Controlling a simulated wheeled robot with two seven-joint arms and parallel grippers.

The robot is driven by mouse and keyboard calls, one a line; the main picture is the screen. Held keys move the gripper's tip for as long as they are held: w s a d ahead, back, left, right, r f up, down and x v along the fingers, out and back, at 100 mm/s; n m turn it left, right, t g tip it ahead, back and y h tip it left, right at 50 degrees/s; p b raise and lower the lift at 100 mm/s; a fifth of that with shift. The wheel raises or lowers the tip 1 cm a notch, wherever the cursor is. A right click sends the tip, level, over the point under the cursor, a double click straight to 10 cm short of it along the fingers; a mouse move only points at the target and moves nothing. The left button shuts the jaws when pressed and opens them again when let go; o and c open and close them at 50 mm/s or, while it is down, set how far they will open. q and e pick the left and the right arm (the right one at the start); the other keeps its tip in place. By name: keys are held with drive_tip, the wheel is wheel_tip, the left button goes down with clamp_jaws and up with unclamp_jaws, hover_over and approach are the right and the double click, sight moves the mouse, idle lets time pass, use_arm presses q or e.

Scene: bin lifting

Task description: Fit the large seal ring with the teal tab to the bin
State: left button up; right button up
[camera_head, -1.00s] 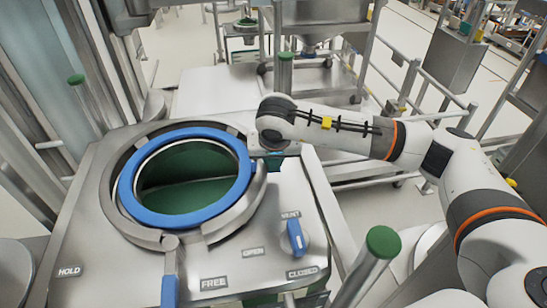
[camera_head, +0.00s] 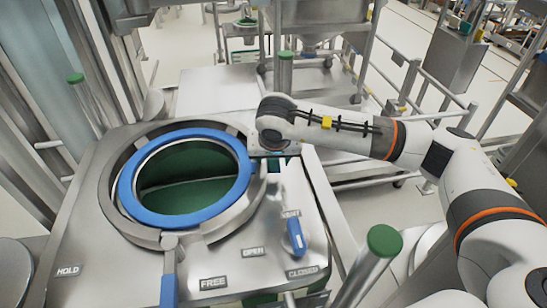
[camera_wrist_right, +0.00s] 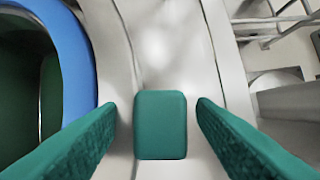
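The bin's round mouth shows at left in the head view, with a blue ring (camera_head: 128,190) lying around its opening and a dark green inside (camera_head: 190,165). A teal tab (camera_wrist_right: 160,125) stands in the middle of the right wrist view, with the blue ring (camera_wrist_right: 75,65) to its left. I cannot tell what the tab is joined to. My right gripper (camera_head: 274,164) is right of the ring. In the wrist view its green fingers (camera_wrist_right: 160,118) are open, one on each side of the tab, with a gap on both sides. My left gripper is out of view.
A metal clamp band (camera_head: 242,218) surrounds the ring, with a blue lever (camera_head: 168,290) at its front. A blue vent knob (camera_head: 296,236) is at the deck's right. A green-capped post (camera_head: 383,242) stands in front right. Metal rails and carts stand behind.

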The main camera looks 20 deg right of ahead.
drive_tip(key=b+v, duration=0.2)
drive_tip(key=v, duration=1)
